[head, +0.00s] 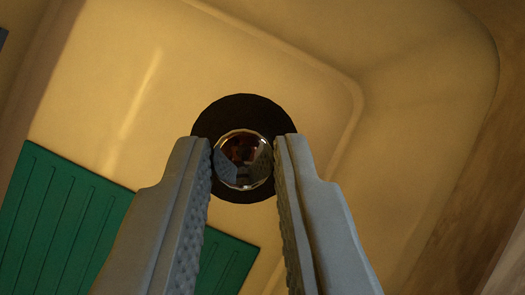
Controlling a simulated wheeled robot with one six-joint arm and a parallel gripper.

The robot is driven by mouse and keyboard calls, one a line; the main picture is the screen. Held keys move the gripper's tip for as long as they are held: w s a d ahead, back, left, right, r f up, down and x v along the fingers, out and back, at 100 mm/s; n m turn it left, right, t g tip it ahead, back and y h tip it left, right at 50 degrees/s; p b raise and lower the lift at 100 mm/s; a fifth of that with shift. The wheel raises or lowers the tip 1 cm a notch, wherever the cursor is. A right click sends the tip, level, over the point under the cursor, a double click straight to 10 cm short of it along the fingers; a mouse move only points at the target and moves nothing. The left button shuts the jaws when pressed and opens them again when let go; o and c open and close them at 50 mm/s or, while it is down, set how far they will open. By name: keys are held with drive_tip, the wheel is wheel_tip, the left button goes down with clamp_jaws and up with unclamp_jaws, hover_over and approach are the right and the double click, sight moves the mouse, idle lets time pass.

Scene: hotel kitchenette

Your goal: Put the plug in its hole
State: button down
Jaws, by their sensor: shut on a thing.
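The plug is a black round disc (244,107) with a shiny chrome knob (243,172) at its middle. It shows at the centre of the head view, over the cream sink basin (200,70). My gripper (243,165) is shut on the knob, one grey finger on each side, with the black disc beyond the fingertips. The hole does not show; the plug or my fingers may hide it. I cannot tell whether the disc touches the basin floor or is held above it.
A green ribbed mat (60,220) lies at the lower left and runs behind my left finger. The basin's curved wall (430,110) rises at the right and top. A brown surface (480,200) lies beyond the right rim. The basin floor at the upper left is bare.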

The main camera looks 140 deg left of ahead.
sight(241, 197)
wheel_tip(241, 197, down, 9)
drive_tip(key=shift+f, duration=0.2)
idle(0.3)
drive_tip(key=shift+f, duration=0.1)
drive_tip(key=c, duration=1.3)
unclamp_jaws()
drive_tip(key=v, duration=1.2)
